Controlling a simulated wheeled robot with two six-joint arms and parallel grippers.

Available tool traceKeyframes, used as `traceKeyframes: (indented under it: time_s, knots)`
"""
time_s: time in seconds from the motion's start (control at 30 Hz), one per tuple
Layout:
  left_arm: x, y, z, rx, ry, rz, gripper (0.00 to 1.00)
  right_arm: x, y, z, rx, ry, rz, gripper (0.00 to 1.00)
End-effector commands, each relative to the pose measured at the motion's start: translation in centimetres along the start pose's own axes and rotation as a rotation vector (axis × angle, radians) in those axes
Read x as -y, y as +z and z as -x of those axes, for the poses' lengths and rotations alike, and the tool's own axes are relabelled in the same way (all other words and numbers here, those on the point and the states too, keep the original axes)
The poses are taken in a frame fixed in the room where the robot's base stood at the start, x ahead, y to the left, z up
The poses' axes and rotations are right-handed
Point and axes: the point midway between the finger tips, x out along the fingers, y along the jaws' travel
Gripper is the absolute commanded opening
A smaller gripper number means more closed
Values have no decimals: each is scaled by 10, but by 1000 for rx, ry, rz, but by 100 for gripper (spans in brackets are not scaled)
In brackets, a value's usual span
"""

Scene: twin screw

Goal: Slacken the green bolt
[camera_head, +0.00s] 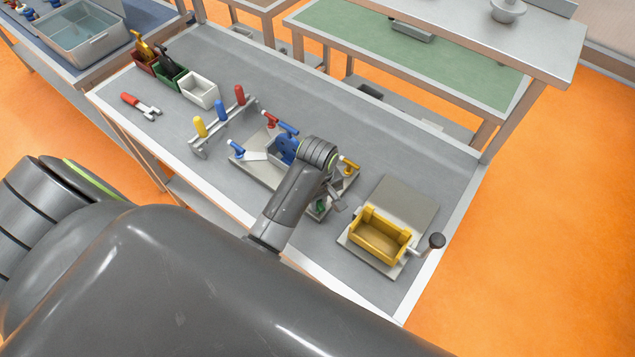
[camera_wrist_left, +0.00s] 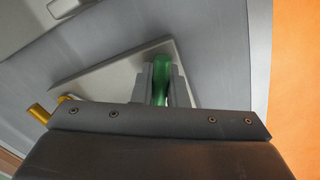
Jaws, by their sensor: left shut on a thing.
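The green bolt (camera_wrist_left: 162,82) shows in the left wrist view as a green, rounded shape between the two grey fingers of my left gripper (camera_wrist_left: 163,88), which is shut on it. In the head view my left gripper (camera_head: 328,203) is over the front right part of a grey fixture plate (camera_head: 262,174). Only a small part of the green bolt (camera_head: 320,206) shows there; the gripper and arm hide the rest. I cannot tell how far the bolt is screwed in. My right gripper is not in view.
The plate also carries a blue block (camera_head: 287,150) and red, blue and yellow handled parts. A yellow box (camera_head: 379,239) with a black-knobbed lever stands to the right. A rack of screwdrivers (camera_head: 221,112), small bins (camera_head: 199,89) and a red-handled tool (camera_head: 140,106) lie left.

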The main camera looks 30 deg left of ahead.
Motion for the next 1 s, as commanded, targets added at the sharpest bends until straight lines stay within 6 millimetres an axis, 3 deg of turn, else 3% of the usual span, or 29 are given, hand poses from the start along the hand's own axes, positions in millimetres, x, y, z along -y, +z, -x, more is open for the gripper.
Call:
traceKeyframes:
  time_s: [0.5,1.0]
  knots:
    - [1,1,-1,3,-3,446,0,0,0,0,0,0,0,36]
    - [1,1,-1,2,-3,629,0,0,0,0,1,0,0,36]
